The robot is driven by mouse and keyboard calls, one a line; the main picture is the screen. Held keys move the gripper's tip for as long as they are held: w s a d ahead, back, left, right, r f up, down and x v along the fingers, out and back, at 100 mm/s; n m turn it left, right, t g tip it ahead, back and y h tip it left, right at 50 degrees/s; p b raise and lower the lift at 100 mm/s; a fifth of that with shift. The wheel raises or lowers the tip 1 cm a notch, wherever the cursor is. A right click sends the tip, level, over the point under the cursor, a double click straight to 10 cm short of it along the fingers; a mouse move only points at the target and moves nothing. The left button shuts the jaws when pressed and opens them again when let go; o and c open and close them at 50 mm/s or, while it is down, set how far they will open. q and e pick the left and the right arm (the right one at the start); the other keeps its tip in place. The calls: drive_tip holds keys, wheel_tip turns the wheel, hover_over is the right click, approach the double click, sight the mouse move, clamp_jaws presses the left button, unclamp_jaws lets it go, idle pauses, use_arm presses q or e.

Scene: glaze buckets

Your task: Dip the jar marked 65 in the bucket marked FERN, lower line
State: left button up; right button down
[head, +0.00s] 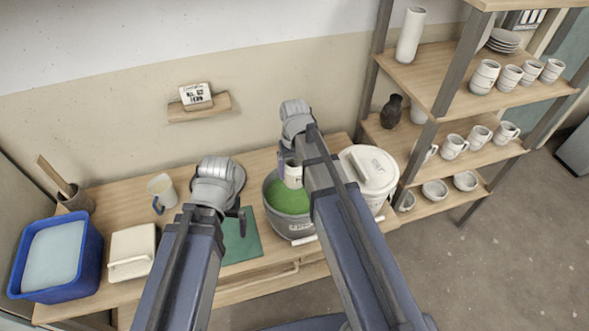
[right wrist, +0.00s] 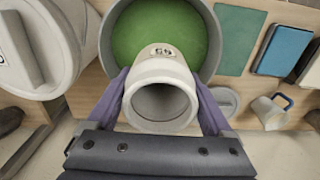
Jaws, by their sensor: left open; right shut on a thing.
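A white jar (right wrist: 160,88) is held between the two fingers of my right gripper (right wrist: 164,100). Its mark shows upside down in the right wrist view and looks like 65. In the head view the jar (head: 293,176) is above or partly inside the grey bucket (head: 276,217) of green glaze (head: 288,196); I cannot tell whether it touches the glaze. Small lettering on the bucket front is too small to read. My arm hides part of the jar. My left gripper (head: 238,217) is open and empty, over the table left of the bucket.
A white lidded bucket (head: 371,170) stands right of the glaze bucket. Shelves of pottery (head: 450,102) stand at right.

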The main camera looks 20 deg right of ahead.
drive_tip(key=shift+f+b, duration=2.65)
drive_tip(key=shift+f, duration=0.45)
drive_tip(key=shift+f+b, duration=1.85)
drive_tip(key=shift+b, duration=0.05)
drive_tip(key=shift+f+b, duration=0.45)
drive_tip(key=shift+f, duration=0.25)
drive_tip(key=shift+r, duration=0.1)
wheel_tip(320, 180, up, 6)
drive_tip(key=p, duration=0.5)
drive_tip(key=shift+f, duration=0.25)
idle(0.7)
